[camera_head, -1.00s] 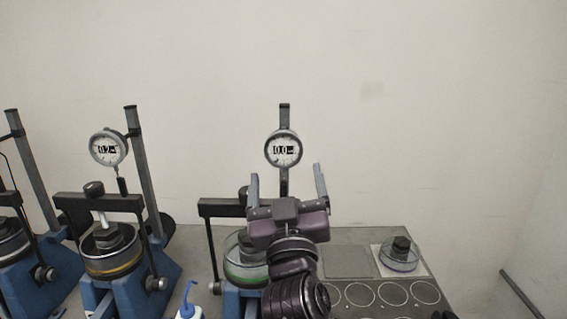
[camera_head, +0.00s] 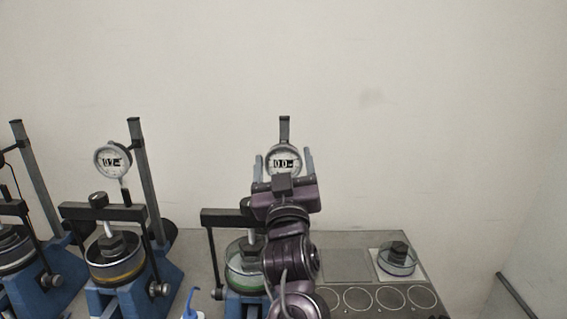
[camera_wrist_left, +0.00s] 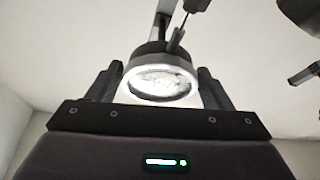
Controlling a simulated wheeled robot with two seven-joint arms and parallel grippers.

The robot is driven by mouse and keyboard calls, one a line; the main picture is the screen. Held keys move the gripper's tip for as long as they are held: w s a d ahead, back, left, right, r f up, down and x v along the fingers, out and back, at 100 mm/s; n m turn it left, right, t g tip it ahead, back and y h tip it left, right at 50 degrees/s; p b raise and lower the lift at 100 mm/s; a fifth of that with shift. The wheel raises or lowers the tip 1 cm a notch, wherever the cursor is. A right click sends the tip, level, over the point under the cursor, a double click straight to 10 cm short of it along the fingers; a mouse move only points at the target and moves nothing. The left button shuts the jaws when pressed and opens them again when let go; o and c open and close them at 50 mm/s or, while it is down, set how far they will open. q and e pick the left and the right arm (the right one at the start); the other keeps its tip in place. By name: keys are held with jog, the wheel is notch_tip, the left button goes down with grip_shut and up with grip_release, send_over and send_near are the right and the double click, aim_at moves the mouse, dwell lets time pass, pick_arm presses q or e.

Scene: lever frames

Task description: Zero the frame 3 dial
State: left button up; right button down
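The dial gauge (camera_head: 284,152) on the right-hand lever frame (camera_head: 232,218) is round, with a grey rim and a white face. Its small display seems to read about 0.0; the last characters are unclear. I cannot read a frame number. My left gripper (camera_head: 284,165) is open, with one finger on each side of the dial's lower part. In the left wrist view the dial (camera_wrist_left: 162,82) sits between the finger tips (camera_wrist_left: 160,88), with a visible gap on both sides and its face washed out. My right gripper is not in view.
A second frame's dial (camera_head: 113,160), seeming to read about 0.2, stands to the left, and another frame (camera_head: 25,250) is cut off at the left edge. A dish with a dark weight (camera_head: 397,262) sits on the bench at right. A blue-tipped bottle (camera_head: 190,305) is at the front.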

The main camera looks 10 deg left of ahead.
pick_arm(q)
jog(key=c, duration=0.7)
jog(key=shift+f+n+y+b, duration=0.1)
jog(key=shift+n+y+b, duration=0.3)
jog(key=shift+n, duration=0.5)
jog(key=o, duration=1)
